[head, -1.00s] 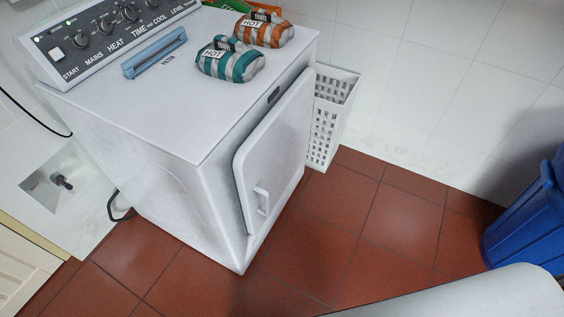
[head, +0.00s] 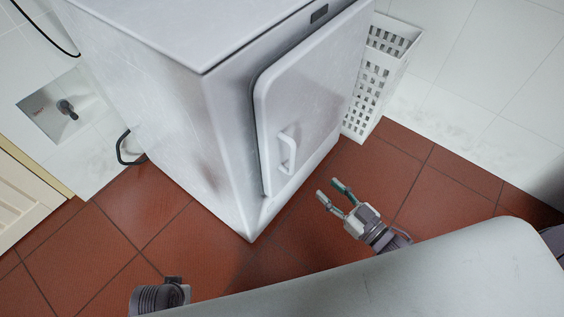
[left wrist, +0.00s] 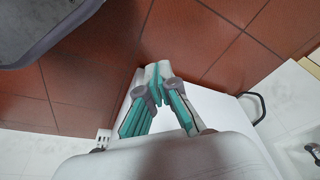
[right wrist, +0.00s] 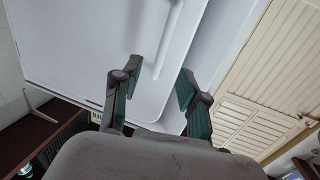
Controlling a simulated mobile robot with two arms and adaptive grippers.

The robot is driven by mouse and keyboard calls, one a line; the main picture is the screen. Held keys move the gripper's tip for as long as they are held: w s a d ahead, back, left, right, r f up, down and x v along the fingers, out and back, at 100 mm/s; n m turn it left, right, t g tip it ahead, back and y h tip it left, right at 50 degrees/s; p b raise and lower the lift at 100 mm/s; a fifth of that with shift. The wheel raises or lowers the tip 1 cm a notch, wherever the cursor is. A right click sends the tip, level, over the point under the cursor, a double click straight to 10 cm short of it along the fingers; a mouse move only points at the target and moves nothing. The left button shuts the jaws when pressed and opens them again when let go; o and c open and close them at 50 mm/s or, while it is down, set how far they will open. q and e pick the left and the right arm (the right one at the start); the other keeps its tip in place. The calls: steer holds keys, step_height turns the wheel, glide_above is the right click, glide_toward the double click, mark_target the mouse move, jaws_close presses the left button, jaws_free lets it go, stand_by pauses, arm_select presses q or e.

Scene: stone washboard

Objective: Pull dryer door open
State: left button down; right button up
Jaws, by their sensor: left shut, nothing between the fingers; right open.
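The white dryer (head: 215,110) stands with its door (head: 310,90) facing right in the head view. The door sits on the front face and looks closed, though a small gap cannot be ruled out. Its white handle (head: 289,152) is a vertical bar near the door's lower left. My right gripper (head: 333,189) is open and empty, to the right of and below the handle, apart from it. In the right wrist view the handle (right wrist: 168,42) appears beyond and between the open fingers (right wrist: 159,74). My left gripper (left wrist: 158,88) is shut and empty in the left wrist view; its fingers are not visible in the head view.
A white perforated basket (head: 378,75) stands beside the dryer against the tiled wall. The red tiled floor (head: 330,235) before the door is clear. A wall recess with a tap (head: 66,108) and a dark hose (head: 124,150) lie left of the dryer.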

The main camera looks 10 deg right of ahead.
mark_target(292, 157)
steer(key=x, duration=0.4)
steer(key=r+b+x, duration=0.1)
steer(key=x, duration=0.8)
steer(key=shift+s+a+r, duration=0.1)
steer(key=shift+a+r, duration=0.1)
steer(key=shift+a, duration=0.1)
arm_select(q)
steer(key=w+v, duration=0.1)
steer(key=v, duration=0.5)
steer(key=shift+w+r+b, duration=0.3)
steer(key=shift+r, duration=0.1)
arm_select(e)
steer(key=shift+w+a, duration=0.25)
steer(key=shift+w, duration=0.2)
jaws_close()
